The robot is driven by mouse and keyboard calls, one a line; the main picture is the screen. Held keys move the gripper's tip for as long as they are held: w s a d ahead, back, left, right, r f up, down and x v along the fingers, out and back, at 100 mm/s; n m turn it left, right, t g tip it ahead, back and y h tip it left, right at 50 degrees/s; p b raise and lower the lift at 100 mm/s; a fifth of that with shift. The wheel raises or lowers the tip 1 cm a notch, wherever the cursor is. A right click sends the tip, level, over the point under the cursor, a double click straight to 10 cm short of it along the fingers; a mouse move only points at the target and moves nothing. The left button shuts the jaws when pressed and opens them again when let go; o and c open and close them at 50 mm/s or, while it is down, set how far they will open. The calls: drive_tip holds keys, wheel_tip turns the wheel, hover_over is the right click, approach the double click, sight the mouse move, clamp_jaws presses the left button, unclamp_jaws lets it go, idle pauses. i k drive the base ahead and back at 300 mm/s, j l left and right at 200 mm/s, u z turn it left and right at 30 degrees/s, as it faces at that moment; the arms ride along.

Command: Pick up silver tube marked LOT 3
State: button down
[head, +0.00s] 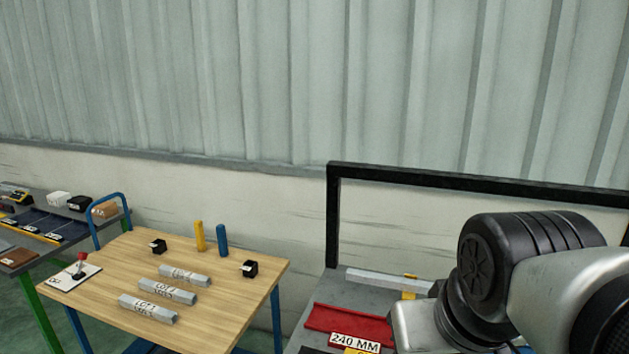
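Three silver tubes lie side by side on a wooden-topped cart (235,280) in the head view. The back tube (185,276), the middle tube (169,290) and the front tube (148,309) each carry dark lettering that starts with LOT. The lettering is too small for me to tell surely which is LOT 3. My arm fills the lower right of the view, well to the right of the cart. My gripper is out of view.
A grey bench with a red tray (345,320) is at right; another bench (40,226) is at left.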

sight(165, 290)
drive_tip(key=u, duration=1.25)
drive_tip(key=k+l+z, duration=0.2)
drive_tip(key=k, duration=0.4)
drive_tip(key=k+z, duration=0.15)
drive_tip(key=k, duration=0.5)
drive_tip(key=z, duration=0.4)
drive_tip(key=i+j+z, duration=0.1)
drive_tip(key=z, duration=0.25)
drive_tip(key=j+z, duration=0.15)
drive_tip(key=z, duration=0.25)
drive_tip(key=i+j, duration=0.15)
drive_tip(key=j, duration=0.25)
drive_tip(key=i+j, duration=0.15)
drive_tip(key=j, duration=0.3)
drive_tip(key=i+j, duration=0.1)
drive_tip(key=j, duration=0.3)
drive_tip(key=i+j, duration=0.15)
drive_tip(key=j, duration=0.3)
drive_tip(key=i+j, duration=0.15)
drive_tip(key=j, duration=0.25)
drive_tip(key=i+j, duration=0.15)
drive_tip(key=j, duration=0.3)
drive_tip(key=i+j, duration=0.1)
drive_tip(key=j, duration=0.3)
drive_tip(key=i+j, duration=0.15)
drive_tip(key=j, duration=0.3)
